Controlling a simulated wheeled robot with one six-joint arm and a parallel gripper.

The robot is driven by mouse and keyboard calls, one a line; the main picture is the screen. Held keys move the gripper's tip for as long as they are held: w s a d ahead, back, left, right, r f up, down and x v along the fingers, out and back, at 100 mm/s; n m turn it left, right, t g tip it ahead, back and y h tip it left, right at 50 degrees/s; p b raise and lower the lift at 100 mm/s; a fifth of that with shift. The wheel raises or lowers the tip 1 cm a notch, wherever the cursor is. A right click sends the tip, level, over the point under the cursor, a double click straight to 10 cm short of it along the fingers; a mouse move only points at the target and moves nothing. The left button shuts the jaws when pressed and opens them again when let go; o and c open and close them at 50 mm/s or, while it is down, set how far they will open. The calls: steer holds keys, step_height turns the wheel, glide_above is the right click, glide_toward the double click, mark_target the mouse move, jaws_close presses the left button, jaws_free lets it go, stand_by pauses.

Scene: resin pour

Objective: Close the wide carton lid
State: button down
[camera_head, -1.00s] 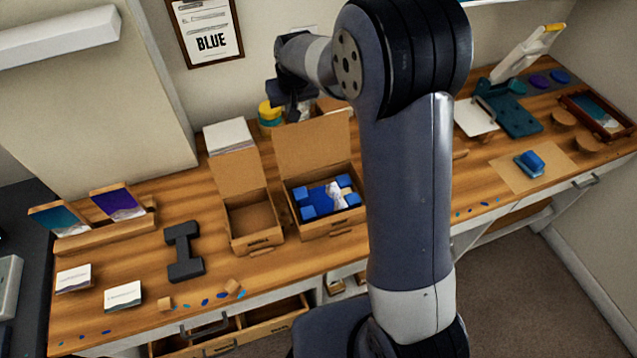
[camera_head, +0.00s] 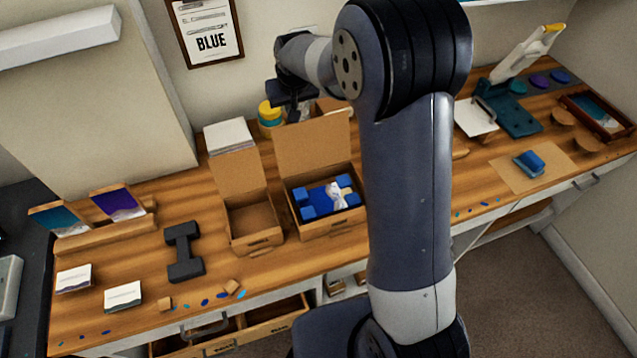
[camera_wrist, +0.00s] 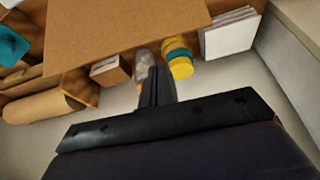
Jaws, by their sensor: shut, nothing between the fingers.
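The wide carton (camera_head: 331,225) stands on the bench with its brown lid (camera_head: 312,143) raised upright at the back. Blue blocks and a white crumpled piece (camera_head: 337,196) lie inside it. The lid also shows in the wrist view (camera_wrist: 125,28) as a broad brown panel. My gripper (camera_head: 294,113) is behind the lid's upper edge, near the wall. In the wrist view my gripper (camera_wrist: 154,72) is shut and empty, its fingertips pointing toward the lid's edge. Whether they touch the lid cannot be told.
A narrow carton (camera_head: 254,241) with its lid (camera_head: 238,172) raised stands just left. Yellow and teal round containers (camera_head: 268,116) and a white stack (camera_head: 228,134) stand behind. A dark dumbbell-shaped object (camera_head: 184,251) lies left. My arm hides part of the bench right of the wide carton.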

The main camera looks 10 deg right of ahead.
mark_target(293, 126)
stand_by(0.4)
steer(key=shift+f+b, duration=2.5)
steer(key=shift+f, duration=0.8)
steer(key=shift+s+d+b, duration=0.3)
steer(key=shift+s+b, duration=0.15)
steer(key=shift+s, duration=0.95)
steer(key=shift+s+d+b, duration=0.25)
steer(key=shift+s+b, duration=0.15)
steer(key=shift+s, duration=1.05)
steer(key=shift+s+d+b, duration=0.3)
steer(key=shift+s+b, duration=0.15)
steer(key=shift+s, duration=0.95)
steer(key=shift+r, duration=0.1)
step_height(293, 126, up, 9)
steer(key=p, duration=0.6)
steer(key=shift+p, duration=0.4)
